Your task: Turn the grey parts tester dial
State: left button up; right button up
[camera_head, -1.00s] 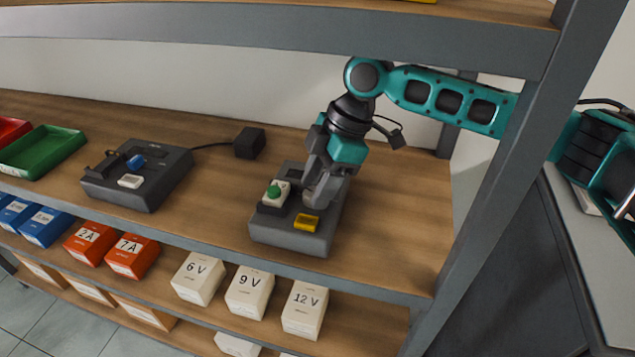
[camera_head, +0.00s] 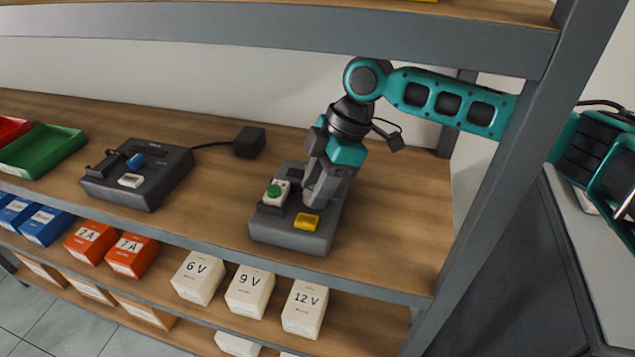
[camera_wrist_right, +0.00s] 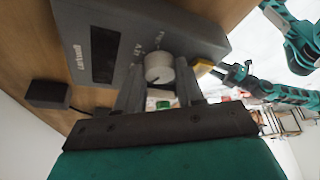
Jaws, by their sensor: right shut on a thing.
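In the right wrist view the tester (camera_wrist_right: 95,20) shows a dark display (camera_wrist_right: 105,55) and a pale grey round dial (camera_wrist_right: 158,66). The fingers of my right gripper (camera_wrist_right: 158,88) are shut on the dial, one on each side. A teal arm with a small dark gripper (camera_wrist_right: 238,72) shows at the right there; its jaw opening is unclear.
Another dark device (camera_head: 140,176) with a blue part stands to the left, cabled to a black box (camera_head: 249,142). A green tray (camera_head: 45,150) lies at far left. A shelf post (camera_head: 505,150) stands at the right. Labelled boxes (camera_head: 249,291) fill the lower shelf.

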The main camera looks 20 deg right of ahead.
jog(key=m+t, duration=0.1)
jog(key=m, duration=0.2)
jog(key=shift+s+m, duration=0.15)
jog(key=shift+m, duration=0.25)
jog(key=m+t+h, duration=0.1)
jog(key=m+t, duration=0.1)
jog(key=m, duration=0.2)
jog(key=shift+a+m, duration=0.1)
jog(key=shift+m, duration=0.2)
dwell(0.3)
jog(key=o, duration=0.8)
jog(key=shift+c, duration=0.2)
